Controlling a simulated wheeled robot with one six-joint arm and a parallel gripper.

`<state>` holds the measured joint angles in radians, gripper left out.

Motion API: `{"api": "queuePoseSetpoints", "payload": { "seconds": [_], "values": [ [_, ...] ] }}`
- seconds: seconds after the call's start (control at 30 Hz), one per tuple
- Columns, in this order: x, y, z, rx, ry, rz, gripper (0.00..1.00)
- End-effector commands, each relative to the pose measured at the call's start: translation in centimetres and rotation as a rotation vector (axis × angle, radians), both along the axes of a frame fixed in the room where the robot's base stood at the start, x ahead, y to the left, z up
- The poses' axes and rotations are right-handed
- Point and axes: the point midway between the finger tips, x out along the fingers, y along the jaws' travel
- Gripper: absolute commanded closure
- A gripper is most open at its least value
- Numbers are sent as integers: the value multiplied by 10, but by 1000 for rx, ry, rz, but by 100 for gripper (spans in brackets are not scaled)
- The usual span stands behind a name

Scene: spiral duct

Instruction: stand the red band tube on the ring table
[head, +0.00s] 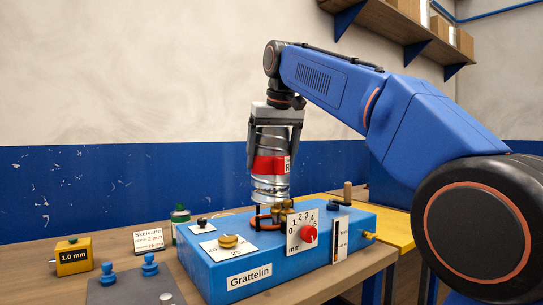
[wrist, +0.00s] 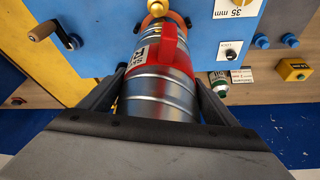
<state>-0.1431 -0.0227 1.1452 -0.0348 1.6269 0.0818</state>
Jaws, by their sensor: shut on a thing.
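The red band tube (head: 269,184) is a silver spiral duct piece with a red band (head: 263,165) and a white label. It hangs upright in my gripper (head: 273,155), whose fingers are shut on its two sides. In the wrist view the tube (wrist: 160,87) lies between the fingers of my gripper (wrist: 160,100). Its lower end is just above or at an orange and brass fitting (head: 273,214) on the blue machine, which looks like the ring table. The tube hides part of the fitting, and I cannot tell whether they touch.
The blue machine (head: 225,274), marked Grattelin, carries a red dial (head: 309,235), a brass knob (head: 228,241) and a wooden-handled crank (head: 347,192). A yellow 1.0 mm block (head: 74,258), a sign (head: 149,239) and a green-capped bottle (head: 180,215) stand at the left.

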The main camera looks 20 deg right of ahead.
Motion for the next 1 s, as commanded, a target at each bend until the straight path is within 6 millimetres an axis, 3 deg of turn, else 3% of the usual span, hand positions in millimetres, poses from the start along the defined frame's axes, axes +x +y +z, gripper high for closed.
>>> {"api": "queuePoseSetpoints", "payload": {
  "seconds": [1.0],
  "values": [
    [-1,0,-20,0,0,0,54]
  ]
}}
